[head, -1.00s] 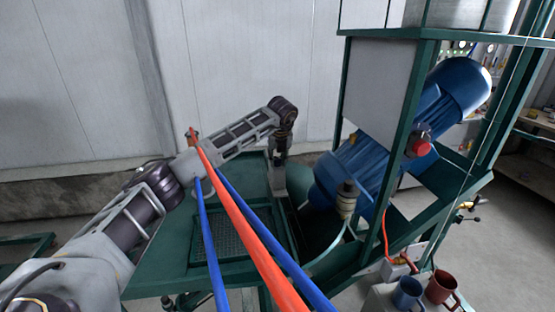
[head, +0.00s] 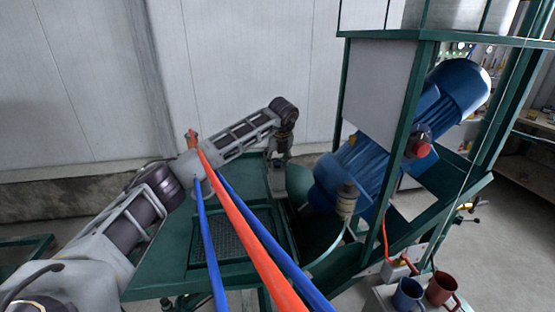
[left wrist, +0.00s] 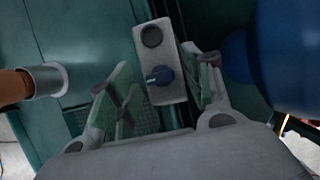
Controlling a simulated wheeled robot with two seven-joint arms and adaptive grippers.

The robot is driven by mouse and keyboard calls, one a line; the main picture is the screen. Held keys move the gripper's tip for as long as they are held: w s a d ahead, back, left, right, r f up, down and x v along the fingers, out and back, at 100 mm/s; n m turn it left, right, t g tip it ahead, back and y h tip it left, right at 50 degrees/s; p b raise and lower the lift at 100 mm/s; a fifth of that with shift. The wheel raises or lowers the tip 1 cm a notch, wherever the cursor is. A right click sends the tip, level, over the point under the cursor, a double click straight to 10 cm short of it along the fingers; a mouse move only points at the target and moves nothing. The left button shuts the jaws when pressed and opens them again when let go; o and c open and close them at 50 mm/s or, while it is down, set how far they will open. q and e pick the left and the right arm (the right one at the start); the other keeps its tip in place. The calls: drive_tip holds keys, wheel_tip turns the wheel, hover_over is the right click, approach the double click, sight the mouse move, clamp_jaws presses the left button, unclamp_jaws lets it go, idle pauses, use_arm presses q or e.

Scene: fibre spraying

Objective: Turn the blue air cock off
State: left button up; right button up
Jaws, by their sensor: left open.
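The blue air cock (left wrist: 159,76) is a small blue knob on a pale grey plate (left wrist: 170,96) in the left wrist view. A dark round part (left wrist: 151,36) sits above it on the same plate. My left gripper (left wrist: 160,68) is open, with one finger on each side of the plate and the knob between them; I cannot tell whether a finger touches it. In the head view my left gripper (head: 278,158) points down over the green machine's table, and the knob cannot be made out there. My right gripper is not in view.
A big blue motor (head: 357,165) stands close to the right of my left gripper. Blue and orange hoses (head: 245,222) cross the foreground. The green frame (head: 402,140) rises at the right. A blue mug (head: 408,293) and a red mug (head: 441,288) stand at the lower right.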

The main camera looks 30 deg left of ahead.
use_arm(q)
drive_tip(key=v, duration=1.2)
idle(0.6)
drive_tip(key=shift+f, duration=0.1)
